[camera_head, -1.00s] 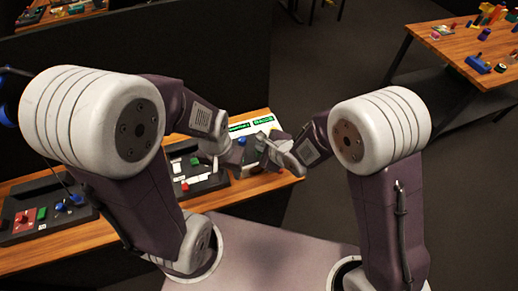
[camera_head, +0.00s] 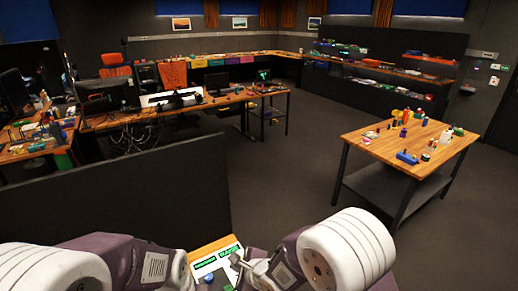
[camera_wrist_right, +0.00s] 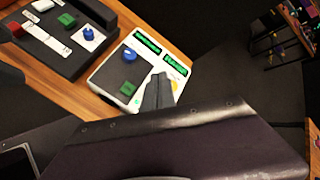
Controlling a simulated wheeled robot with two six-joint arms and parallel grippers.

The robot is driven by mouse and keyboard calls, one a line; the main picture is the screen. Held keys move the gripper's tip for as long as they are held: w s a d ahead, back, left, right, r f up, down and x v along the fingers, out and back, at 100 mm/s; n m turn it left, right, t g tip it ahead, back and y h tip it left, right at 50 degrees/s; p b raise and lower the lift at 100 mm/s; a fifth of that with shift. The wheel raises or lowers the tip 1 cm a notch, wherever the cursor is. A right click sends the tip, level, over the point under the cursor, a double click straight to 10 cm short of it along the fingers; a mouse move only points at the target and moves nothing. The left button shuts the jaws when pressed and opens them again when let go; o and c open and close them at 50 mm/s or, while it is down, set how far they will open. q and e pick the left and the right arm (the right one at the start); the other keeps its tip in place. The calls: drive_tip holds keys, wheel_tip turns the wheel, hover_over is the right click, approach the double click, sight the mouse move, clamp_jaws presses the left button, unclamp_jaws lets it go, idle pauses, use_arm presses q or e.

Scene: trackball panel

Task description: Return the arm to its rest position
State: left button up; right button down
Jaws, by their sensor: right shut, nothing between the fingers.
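My right gripper (camera_wrist_right: 158,92) is shut and empty in the right wrist view, its fingers over the near edge of a white panel (camera_wrist_right: 103,79). The panel carries a blue ball or knob (camera_wrist_right: 130,55), a green button (camera_wrist_right: 127,88) and two green-lit displays (camera_wrist_right: 147,42). In the head view my right gripper (camera_head: 247,267) shows at the bottom beside the panel (camera_head: 205,264). My left arm (camera_head: 100,262) comes in at the lower left; its gripper is out of view below.
The panel stands on a wooden bench, with another dark panel (camera_wrist_right: 52,45) of switches beside it in the wrist view. A black partition (camera_head: 120,200) stands at the left. A wooden table (camera_head: 385,150) with small objects stands at the right. Open floor (camera_head: 285,185) lies between.

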drive_tip(key=w+d+r+m+t+h, duration=0.1)
drive_tip(key=w+d+r+h, duration=0.15)
drive_tip(key=d, duration=0.65)
drive_tip(key=w+d+r+m+t+h, duration=0.15)
drive_tip(key=d+r, duration=0.25)
drive_tip(key=d, duration=0.4)
drive_tip(key=s+d+f+n+g+h, duration=0.1)
drive_tip(key=s+d+n+g+h, duration=0.1)
drive_tip(key=s+d+n, duration=0.45)
drive_tip(key=s+d+f+n+g, duration=0.1)
drive_tip(key=s+f+n+g, duration=0.1)
drive_tip(key=s+n, duration=0.4)
drive_tip(key=s+d+f+n+g, duration=0.2)
drive_tip(key=s+n+g, duration=0.2)
drive_tip(key=s+n, duration=0.2)
drive_tip(key=shift+s+d+f+n, duration=0.15)
drive_tip(key=shift+s+d+n, duration=0.1)
drive_tip(key=shift+n, duration=0.95)
